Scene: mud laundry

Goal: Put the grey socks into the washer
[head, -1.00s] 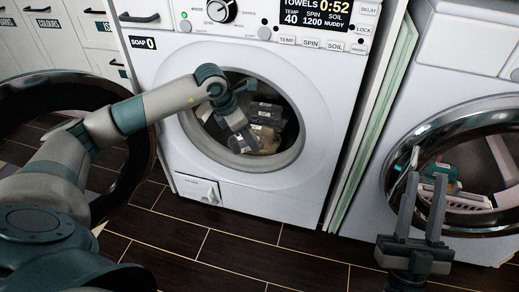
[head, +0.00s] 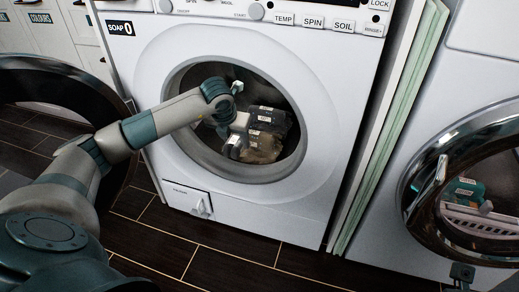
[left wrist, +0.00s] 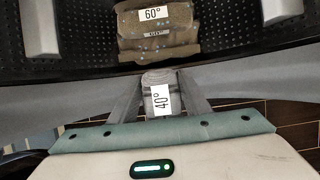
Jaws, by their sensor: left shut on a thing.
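The grey socks (left wrist: 160,95), a small folded bundle with a 40° label, are between the fingers of my left gripper (left wrist: 162,85). My left gripper (head: 230,140) is shut on them. In the head view the held socks (head: 233,148) show just inside the round opening of the middle washer (head: 190,135), beside laundry in its drum. A small teal piece, likely of my right gripper (head: 462,273), shows at the lower right edge; its fingers cannot be made out.
A brown folded item with a 60° label (left wrist: 157,30) lies in the drum; it also shows in the head view (head: 262,148), with dark grey items (head: 268,120) behind. The washer's open door (head: 118,165) is at left.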

